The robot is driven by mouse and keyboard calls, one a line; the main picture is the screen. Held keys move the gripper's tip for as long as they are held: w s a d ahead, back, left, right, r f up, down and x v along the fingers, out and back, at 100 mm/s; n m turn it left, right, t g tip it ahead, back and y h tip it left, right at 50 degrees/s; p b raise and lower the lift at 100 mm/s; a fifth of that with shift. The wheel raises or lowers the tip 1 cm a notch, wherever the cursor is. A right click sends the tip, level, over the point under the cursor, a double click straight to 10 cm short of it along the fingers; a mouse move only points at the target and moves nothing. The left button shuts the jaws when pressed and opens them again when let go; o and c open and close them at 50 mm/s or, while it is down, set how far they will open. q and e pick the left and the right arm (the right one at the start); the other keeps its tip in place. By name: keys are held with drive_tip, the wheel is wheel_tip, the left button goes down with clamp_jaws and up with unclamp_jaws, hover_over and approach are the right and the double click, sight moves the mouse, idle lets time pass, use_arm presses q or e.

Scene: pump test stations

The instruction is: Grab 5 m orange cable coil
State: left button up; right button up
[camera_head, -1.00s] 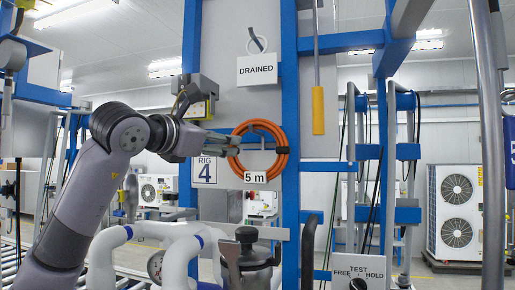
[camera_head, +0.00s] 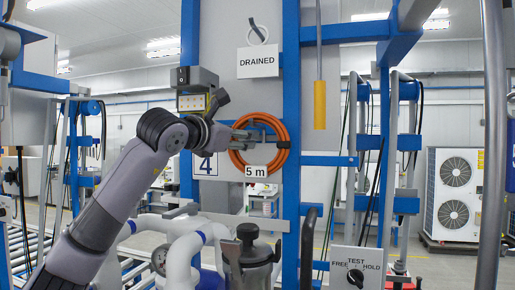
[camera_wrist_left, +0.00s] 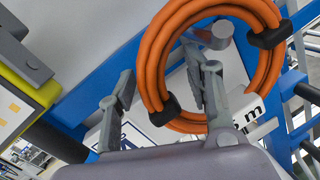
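The orange cable coil (camera_head: 281,138) hangs on the grey panel, above a white "5 m" label (camera_head: 256,171). Black ties are around it. In the left wrist view the coil (camera_wrist_left: 152,65) loops near a grey peg (camera_wrist_left: 215,36), and the label is partly covered. My left gripper (camera_head: 240,138) is at the coil's left side. In the wrist view its fingers (camera_wrist_left: 160,78) are apart, one outside the ring and one across its inside, with the coil's left strands between them. A clear gap to the outer finger shows. My right gripper is not in view.
Blue frame posts (camera_head: 291,200) flank the panel. A yellow handle (camera_head: 320,105) hangs to the right. White pipes (camera_head: 190,240) and a dark-lidded vessel (camera_head: 250,250) stand below.

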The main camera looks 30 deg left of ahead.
use_arm(q)
clamp_jaws()
idle(0.3)
drive_tip(key=shift+r, duration=0.1)
drive_tip(key=shift+r, duration=0.1)
idle(0.4)
